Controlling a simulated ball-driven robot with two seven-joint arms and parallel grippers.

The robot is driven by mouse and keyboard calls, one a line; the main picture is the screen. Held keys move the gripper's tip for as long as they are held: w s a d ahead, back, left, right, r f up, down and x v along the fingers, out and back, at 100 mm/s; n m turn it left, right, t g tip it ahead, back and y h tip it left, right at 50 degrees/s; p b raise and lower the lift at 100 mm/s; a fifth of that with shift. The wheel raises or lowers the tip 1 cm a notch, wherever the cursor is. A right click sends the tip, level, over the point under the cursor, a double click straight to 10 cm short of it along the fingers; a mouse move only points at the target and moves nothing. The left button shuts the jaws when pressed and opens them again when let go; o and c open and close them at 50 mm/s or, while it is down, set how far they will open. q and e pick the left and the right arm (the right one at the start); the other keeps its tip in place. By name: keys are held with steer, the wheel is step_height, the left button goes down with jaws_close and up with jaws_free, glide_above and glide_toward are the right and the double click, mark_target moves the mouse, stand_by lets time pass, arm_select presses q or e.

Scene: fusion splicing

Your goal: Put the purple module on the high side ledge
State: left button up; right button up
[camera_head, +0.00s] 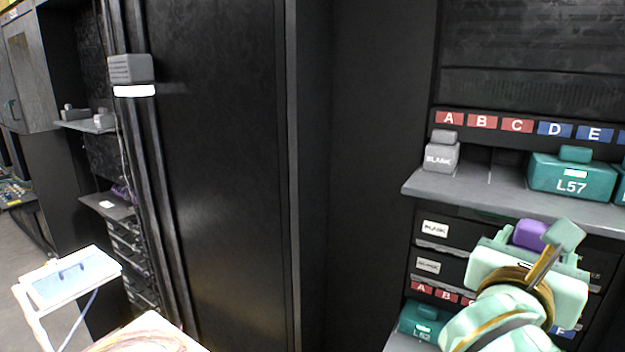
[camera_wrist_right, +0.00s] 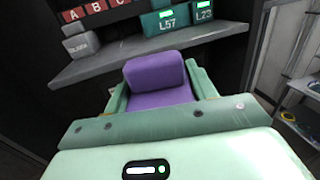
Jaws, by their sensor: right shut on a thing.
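The purple module (camera_head: 530,234) is held between the fingers of my right gripper (camera_head: 532,246), in front of the rack at right. In the right wrist view the purple module (camera_wrist_right: 157,74) sits between both fingers, its lower part hidden by the gripper body. It is apart from the grey rack shelf behind it. At the far left of the head view a small high ledge (camera_head: 72,125) holds grey blocks. A lower side ledge (camera_head: 98,203) carries a white label and a small dark purplish thing. My left gripper is not in view.
The rack shelf (camera_head: 465,188) at right holds a grey BLANK block (camera_head: 441,158) and a teal L57 module (camera_head: 570,178), with a gap between. A teal L52 module (camera_head: 418,321) sits lower. A tall black cabinet (camera_head: 225,170) stands between rack and side ledges. A white stand (camera_head: 35,318) is lower left.

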steer(key=s+a+f+n+t+y, duration=0.1)
steer(key=a+f+n+y, duration=0.1)
steer(key=f, duration=0.4)
steer(key=s+a+f+n+t+y, duration=0.2)
steer(key=f+n+y, duration=0.1)
steer(key=f+y, duration=0.3)
steer(key=s+a+f+n+t+y, duration=0.2)
steer(key=a+f+n+y, duration=0.1)
steer(key=f, duration=0.5)
steer(key=shift+s+f+n+y, duration=0.2)
steer(key=shift+f+n+y, duration=0.1)
steer(key=shift+y, duration=0.3)
steer(key=f+b, duration=0.8)
steer(key=f, duration=0.1)
steer(key=f+b, duration=1.7)
steer(key=f, duration=0.1)
steer(key=shift+w+a+f, duration=0.1)
steer(key=shift+w+a, duration=0.15)
steer(key=shift+a, duration=0.1)
steer(key=shift+a, duration=0.15)
